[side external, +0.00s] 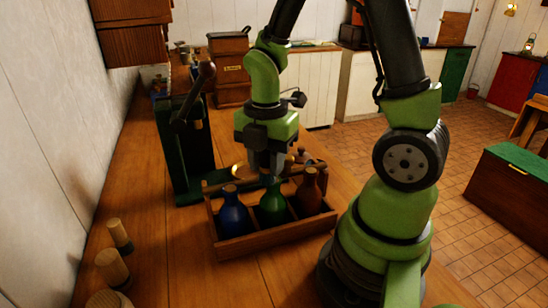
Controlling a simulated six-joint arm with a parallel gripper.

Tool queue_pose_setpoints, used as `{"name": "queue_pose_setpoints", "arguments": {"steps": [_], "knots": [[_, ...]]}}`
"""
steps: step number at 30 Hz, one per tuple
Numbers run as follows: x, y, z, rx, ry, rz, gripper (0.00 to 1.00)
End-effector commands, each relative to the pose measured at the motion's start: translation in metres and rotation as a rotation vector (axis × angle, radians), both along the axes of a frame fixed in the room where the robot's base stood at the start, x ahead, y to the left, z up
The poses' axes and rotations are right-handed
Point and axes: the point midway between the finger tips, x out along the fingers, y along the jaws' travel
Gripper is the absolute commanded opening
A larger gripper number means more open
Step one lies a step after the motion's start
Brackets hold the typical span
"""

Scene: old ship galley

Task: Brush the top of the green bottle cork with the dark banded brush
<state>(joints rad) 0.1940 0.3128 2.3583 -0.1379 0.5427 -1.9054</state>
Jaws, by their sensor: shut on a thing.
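The green bottle (272,206) stands upright in the middle compartment of a wooden crate (277,241). A blue bottle (232,216) stands to its left and a brown bottle (308,195) to its right. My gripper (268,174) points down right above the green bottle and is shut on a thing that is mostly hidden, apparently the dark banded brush.
A dark green stand with a lever (188,135) rises close behind and left of the crate. Loose corks (112,267) stand on the front left of the wooden counter (172,250). A brown box (230,80) is at the back.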

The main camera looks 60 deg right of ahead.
Motion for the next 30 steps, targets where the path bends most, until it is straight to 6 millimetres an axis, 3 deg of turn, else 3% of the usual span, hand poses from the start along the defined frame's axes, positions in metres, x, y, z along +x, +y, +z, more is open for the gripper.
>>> {"name": "queue_pose_setpoints", "arguments": {"steps": [6,14,21,30], "knots": [[-0.017,-0.016,0.000,0.001,0.003,-0.007,0.00],[0.001,0.002,0.000,0.001,0.002,0.002,0.00],[-0.017,-0.017,0.000,0.001,0.003,-0.006,0.00],[0.001,0.000,0.005,0.000,-0.002,-0.002,0.00]]}}
